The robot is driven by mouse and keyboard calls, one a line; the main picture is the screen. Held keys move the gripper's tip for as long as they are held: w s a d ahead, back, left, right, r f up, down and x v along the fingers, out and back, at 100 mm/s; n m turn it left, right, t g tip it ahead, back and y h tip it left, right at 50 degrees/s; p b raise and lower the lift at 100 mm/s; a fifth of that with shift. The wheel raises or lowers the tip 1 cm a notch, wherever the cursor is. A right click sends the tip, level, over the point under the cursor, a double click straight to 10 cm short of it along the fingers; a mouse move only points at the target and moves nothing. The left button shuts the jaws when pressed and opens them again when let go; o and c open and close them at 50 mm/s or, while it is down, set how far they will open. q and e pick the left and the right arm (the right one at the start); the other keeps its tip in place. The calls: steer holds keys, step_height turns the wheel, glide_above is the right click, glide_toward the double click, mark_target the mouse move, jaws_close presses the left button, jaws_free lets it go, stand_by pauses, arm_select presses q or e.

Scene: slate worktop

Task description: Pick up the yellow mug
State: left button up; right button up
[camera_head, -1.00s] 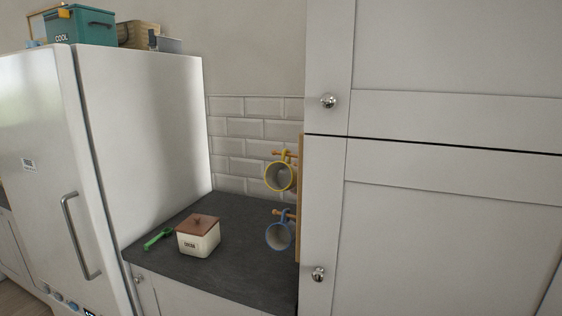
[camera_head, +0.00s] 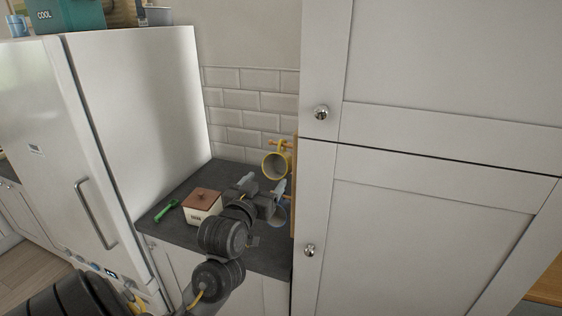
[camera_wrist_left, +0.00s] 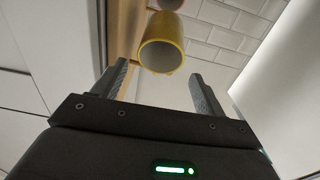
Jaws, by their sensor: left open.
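The yellow mug (camera_head: 275,166) hangs from a wooden peg on the side of the tall cabinet, its grey inside facing out. In the left wrist view the yellow mug (camera_wrist_left: 161,45) is ahead of my fingers, about midway between them and apart from both. My left gripper (camera_head: 263,184) is just below and to the left of the mug in the head view. In the left wrist view the left gripper (camera_wrist_left: 158,82) is open and empty. A blue mug (camera_head: 278,213) hangs below, partly hidden behind my left gripper. My right gripper does not show.
A cream box with a brown lid (camera_head: 202,208) and a green scoop (camera_head: 168,210) sit on the slate worktop (camera_head: 180,227). The tall white cabinet (camera_head: 420,220) closes off the right. The fridge (camera_head: 150,110) stands at the left.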

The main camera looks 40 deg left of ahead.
mark_target(279, 162)
arm_select(q)
steer(key=p+x, duration=0.2)
steer(key=x, duration=0.3)
steer(key=p+x, duration=0.3)
steer(key=x, duration=0.2)
steer(key=shift+w+a+r, duration=0.2)
steer(key=shift+w+f, duration=0.2)
steer(key=shift+w, duration=0.05)
steer(key=shift+s+r, duration=0.1)
steer(key=c, duration=0.9)
